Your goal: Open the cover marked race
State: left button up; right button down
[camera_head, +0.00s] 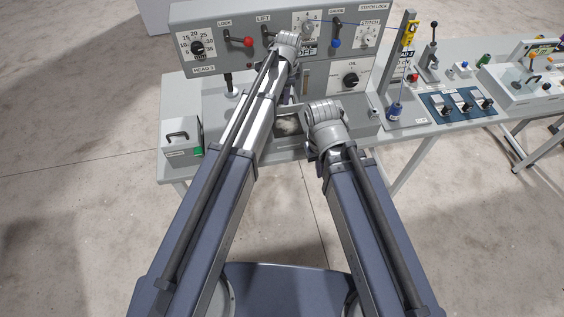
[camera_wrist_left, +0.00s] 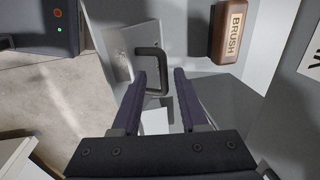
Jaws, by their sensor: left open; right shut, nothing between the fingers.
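In the left wrist view a dark D-shaped handle (camera_wrist_left: 151,52) stands on a light grey panel (camera_wrist_left: 118,48). I cannot read the word race anywhere, so I cannot tell whether this panel is the marked cover. My left gripper (camera_wrist_left: 158,75) is open, its two dark fingers pointing toward the handle. The handle's lower end shows between the fingertips or just beyond them; I cannot tell if they touch. In the head view both arms reach to the grey machine (camera_head: 222,62). My arm links hide the left gripper there, and the right gripper's fingers do not show.
A grey box with a black handle (camera_head: 180,138) is at the bench's left end. Levers, including a red knob (camera_head: 248,42) and a blue knob (camera_head: 335,43), line the machine's front. A blue switch panel (camera_head: 458,103) lies right.

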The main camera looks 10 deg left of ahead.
pick_arm(q)
jog(key=shift+s+d+f, duration=0.1)
jog(key=shift+s+f, duration=0.1)
jog(key=shift+s, duration=0.35)
jog(key=shift+s+d+f, duration=0.1)
jog(key=shift+s+f, duration=0.1)
jog(key=shift+s, duration=0.35)
notch_tip(320, 180, up, 8)
jog(key=r+p, duration=0.1)
jog(key=p, duration=0.7)
jog(key=s+f+n+g+b, duration=0.1)
jog(key=s+f+n+b, duration=0.3)
jog(key=s, duration=0.7)
jog(key=s+d+f+n+b, duration=0.1)
jog(key=s+f+n+b, duration=0.3)
jog(key=s+f+b, duration=0.5)
jog(key=shift+s+f+n+g, duration=0.3)
jog(key=shift+s+f+g, duration=0.1)
jog(key=shift+s, duration=0.45)
jog(key=s+f+b, duration=0.1)
jog(key=s+f+n+b, duration=0.1)
jog(key=s, duration=0.1)
jog(key=s+f+n+b, duration=0.1)
jog(key=s, duration=0.1)
jog(key=shift+a+y, duration=0.25)
jog(key=shift+y, duration=0.05)
jog(key=shift+r, duration=0.1)
